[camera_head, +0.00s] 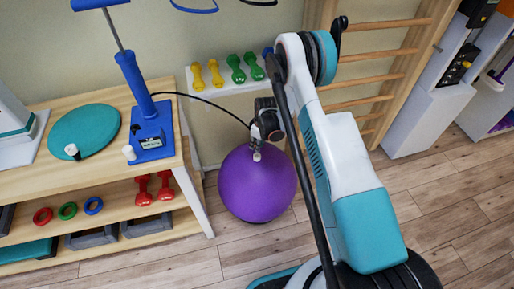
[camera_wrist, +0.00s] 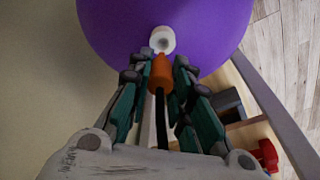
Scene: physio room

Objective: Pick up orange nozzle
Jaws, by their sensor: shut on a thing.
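The orange nozzle (camera_wrist: 161,74) is between the fingers of my gripper (camera_wrist: 158,66) in the wrist view, with a white round end (camera_wrist: 162,40) beyond it. My gripper is shut on the nozzle. In the head view my gripper (camera_head: 258,146) hangs in front of a purple ball, clear of the table's right edge. A black hose (camera_head: 205,102) runs from the blue pump (camera_head: 146,122) to my gripper. The orange part is too small to make out in the head view.
The pump stands on a wooden table (camera_head: 170,168) beside a teal disc (camera_head: 84,131). A purple ball (camera_head: 262,193) rests on the floor right of the table. Coloured dumbbells (camera_head: 236,70) stand on a wall shelf, with wooden wall bars (camera_head: 385,53) to the right.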

